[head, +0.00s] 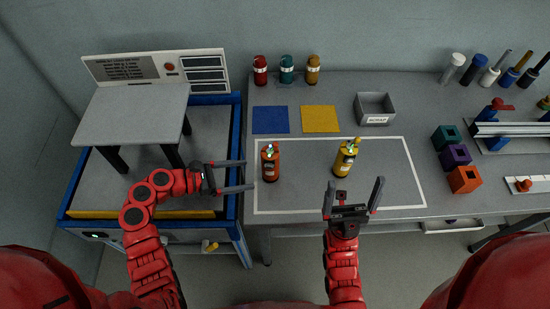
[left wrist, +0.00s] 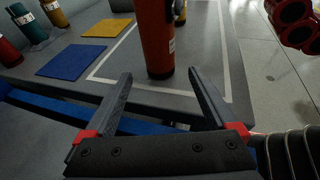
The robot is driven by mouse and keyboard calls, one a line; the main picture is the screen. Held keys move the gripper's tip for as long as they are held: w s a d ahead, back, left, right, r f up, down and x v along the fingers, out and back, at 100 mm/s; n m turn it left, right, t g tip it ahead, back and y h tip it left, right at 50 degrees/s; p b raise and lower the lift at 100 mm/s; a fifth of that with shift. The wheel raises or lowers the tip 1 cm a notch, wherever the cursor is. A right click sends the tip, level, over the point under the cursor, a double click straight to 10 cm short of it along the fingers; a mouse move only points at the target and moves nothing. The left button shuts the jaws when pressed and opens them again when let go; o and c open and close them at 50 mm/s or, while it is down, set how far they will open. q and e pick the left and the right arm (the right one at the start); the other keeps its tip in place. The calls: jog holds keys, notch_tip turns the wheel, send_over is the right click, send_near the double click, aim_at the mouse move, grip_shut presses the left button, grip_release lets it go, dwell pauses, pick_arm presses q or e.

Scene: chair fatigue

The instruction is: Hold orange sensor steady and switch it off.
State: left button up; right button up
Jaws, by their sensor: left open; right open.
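The orange sensor (head: 270,164) is a small upright bottle-like cylinder with a green-topped cap. It stands at the left end of the white-outlined area on the grey table. In the left wrist view the orange sensor (left wrist: 157,40) stands just beyond the fingertips, its top cut off by the picture edge. My left gripper (head: 245,175) is open, level and empty, close to the left of the orange sensor; its open fingers also show in the left wrist view (left wrist: 160,75). My right gripper (head: 358,186) is open and empty near the table's front edge, below the yellow sensor (head: 345,158).
A blue square (head: 270,120), a yellow square (head: 320,119) and a grey scrap bin (head: 375,108) lie behind the outline (head: 330,210). Coloured blocks (head: 465,179) stand at right. A blue-framed test stand (head: 237,160) with a chair-like piece (head: 140,110) is at left.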

aim_at(262, 174)
pick_arm(q)
jog(key=p+x, duration=0.2)
jog(key=x, duration=0.2)
jog(key=shift+d+r, duration=0.1)
jog(key=shift+r, duration=0.1)
jog(key=d+b, duration=0.1)
jog(key=d+f+b, duration=0.1)
jog(key=b, duration=0.1)
jog(key=shift+w+d+f, duration=0.1)
jog(key=shift+w+f, duration=0.2)
jog(key=shift+w+d+b, duration=0.25)
jog(key=shift+d+b, duration=0.05)
jog(key=shift+d, duration=0.4)
